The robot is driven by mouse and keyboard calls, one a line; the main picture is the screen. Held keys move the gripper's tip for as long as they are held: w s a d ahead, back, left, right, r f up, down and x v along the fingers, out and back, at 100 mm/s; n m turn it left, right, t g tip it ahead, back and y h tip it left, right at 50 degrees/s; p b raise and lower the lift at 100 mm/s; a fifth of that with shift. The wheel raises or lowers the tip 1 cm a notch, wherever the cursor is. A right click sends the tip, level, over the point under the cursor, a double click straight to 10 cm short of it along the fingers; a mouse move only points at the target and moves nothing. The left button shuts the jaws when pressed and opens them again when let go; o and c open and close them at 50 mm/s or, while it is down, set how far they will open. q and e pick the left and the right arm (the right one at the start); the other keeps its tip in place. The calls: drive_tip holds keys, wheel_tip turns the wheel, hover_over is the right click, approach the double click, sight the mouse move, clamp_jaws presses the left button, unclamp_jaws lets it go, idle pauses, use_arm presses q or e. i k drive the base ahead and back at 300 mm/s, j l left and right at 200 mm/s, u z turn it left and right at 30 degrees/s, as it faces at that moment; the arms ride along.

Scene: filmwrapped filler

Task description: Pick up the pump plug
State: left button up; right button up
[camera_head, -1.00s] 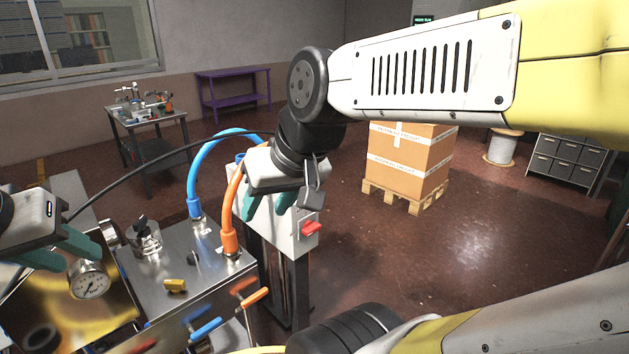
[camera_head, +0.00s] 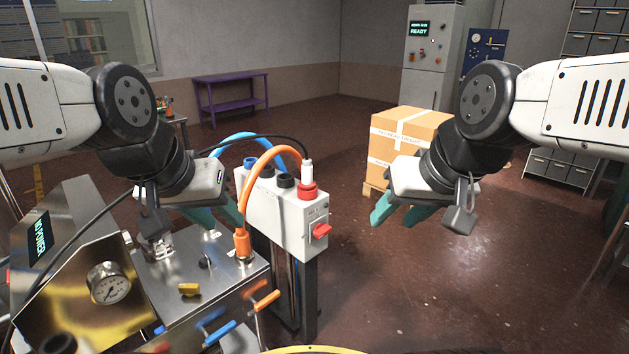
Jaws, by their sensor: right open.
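A white plug with a red collar (camera_head: 308,176) stands upright on top of a white socket box (camera_head: 300,228), at its right end. A black cable arches over to it from the left. I take this for the pump plug. My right gripper (camera_head: 400,214) is right of the box, apart from it, with its teal fingers spread and nothing between them. My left gripper (camera_head: 217,213) is left of the box, above the steel pump unit (camera_head: 165,275) and close to the orange hose (camera_head: 252,185). Its teal fingers look apart and empty.
A blue hose (camera_head: 240,140) arches behind the orange one. The box has a red switch (camera_head: 320,231) on its front and dark sockets on top. Gauge (camera_head: 108,283) and coloured valve handles are at lower left. A carton (camera_head: 395,140) stands behind my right gripper. The right floor is clear.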

sight(308, 183)
drive_tip(key=i+j+u, duration=0.1)
drive_tip(key=i, duration=0.4)
drive_tip(key=i+j+u, duration=0.1)
drive_tip(key=i+j, duration=0.2)
drive_tip(key=i, duration=0.25)
